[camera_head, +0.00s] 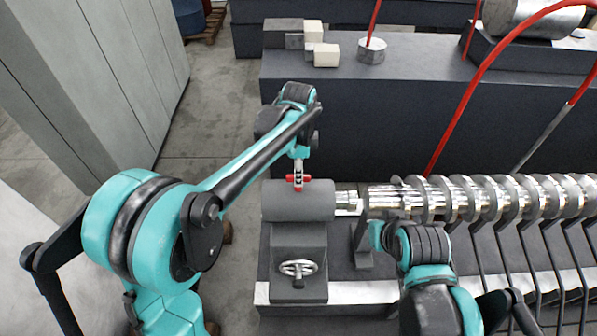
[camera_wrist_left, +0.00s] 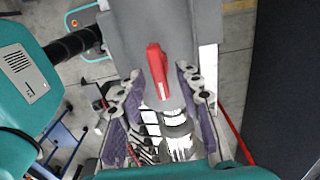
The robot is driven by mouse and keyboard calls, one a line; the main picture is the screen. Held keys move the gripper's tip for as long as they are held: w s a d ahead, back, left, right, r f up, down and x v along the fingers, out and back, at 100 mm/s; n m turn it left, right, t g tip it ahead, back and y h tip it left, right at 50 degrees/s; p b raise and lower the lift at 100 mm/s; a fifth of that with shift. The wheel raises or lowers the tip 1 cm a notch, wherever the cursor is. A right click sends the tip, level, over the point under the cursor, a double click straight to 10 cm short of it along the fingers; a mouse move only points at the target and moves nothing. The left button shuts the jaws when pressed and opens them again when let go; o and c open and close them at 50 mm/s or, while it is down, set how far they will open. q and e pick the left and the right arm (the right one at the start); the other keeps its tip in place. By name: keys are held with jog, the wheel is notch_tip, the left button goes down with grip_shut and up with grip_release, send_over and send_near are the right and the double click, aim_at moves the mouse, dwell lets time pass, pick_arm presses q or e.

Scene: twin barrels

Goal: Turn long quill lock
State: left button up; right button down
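The long quill lock is a red lever (camera_head: 298,183) on top of the grey cylindrical tailstock (camera_head: 285,201). In the left wrist view the red lever (camera_wrist_left: 157,70) lies against the grey housing, between the two finger pads. My left gripper (camera_head: 298,165) reaches down from above to the lever; its fingers are small in the head view. In the left wrist view my left gripper (camera_wrist_left: 160,85) is open, with a gap on each side of the lever. My right arm (camera_head: 425,250) is at the lower right; I cannot make out its fingers.
A handwheel (camera_head: 298,268) sits on the tailstock's front. A shiny crankshaft (camera_head: 480,197) extends to the right. Red hoses (camera_head: 468,90) hang at the upper right. Pale blocks (camera_head: 326,55) lie on the dark ledge behind. Grey cabinets (camera_head: 100,70) stand at the left.

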pick_arm(q)
jog(key=shift+s+f, duration=0.1)
jog(key=shift+f, duration=0.15)
grip_shut()
